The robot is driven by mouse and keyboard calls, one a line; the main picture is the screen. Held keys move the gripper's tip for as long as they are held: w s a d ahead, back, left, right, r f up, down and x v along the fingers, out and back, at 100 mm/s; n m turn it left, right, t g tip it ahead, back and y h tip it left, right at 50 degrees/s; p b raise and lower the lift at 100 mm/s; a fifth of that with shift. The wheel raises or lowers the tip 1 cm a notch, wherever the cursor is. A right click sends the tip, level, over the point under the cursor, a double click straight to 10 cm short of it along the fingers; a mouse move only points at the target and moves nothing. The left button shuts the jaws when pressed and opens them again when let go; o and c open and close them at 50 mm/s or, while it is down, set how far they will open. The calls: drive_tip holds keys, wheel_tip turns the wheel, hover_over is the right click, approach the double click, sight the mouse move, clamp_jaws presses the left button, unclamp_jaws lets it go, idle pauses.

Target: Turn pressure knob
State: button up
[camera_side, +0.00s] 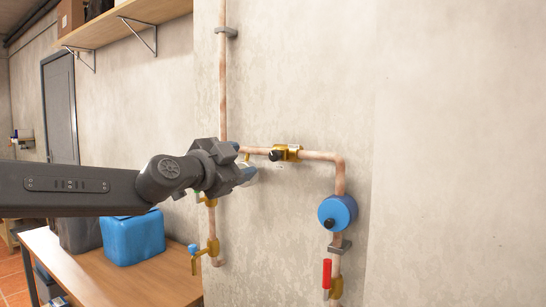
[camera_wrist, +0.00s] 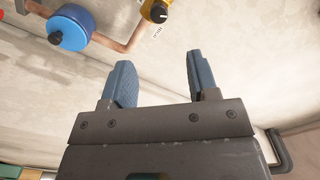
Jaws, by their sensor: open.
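A brass fitting (camera_side: 290,152) with a black knob (camera_side: 274,156) sits on the horizontal copper pipe. In the wrist view, that black knob (camera_wrist: 158,13) is at the top edge, beside a small label. A round blue housing (camera_side: 338,211) with its own small black knob (camera_side: 329,223) is on the lower right pipe; the housing also shows at the upper left of the wrist view (camera_wrist: 72,27). Which knob is the pressure knob, I cannot tell. My gripper (camera_side: 245,161) is open and empty, left of the brass fitting and apart from both knobs. It also shows in the wrist view (camera_wrist: 157,64).
A white round part (camera_side: 245,170) is mostly hidden behind my gripper. A blue container (camera_side: 133,238) stands on the wooden table (camera_side: 150,285). The wall right of the pipes is bare.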

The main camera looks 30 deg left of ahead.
sight(273, 156)
drive_tip(key=w, duration=1.2)
drive_tip(key=shift+w, duration=0.25)
drive_tip(key=c, duration=0.9)
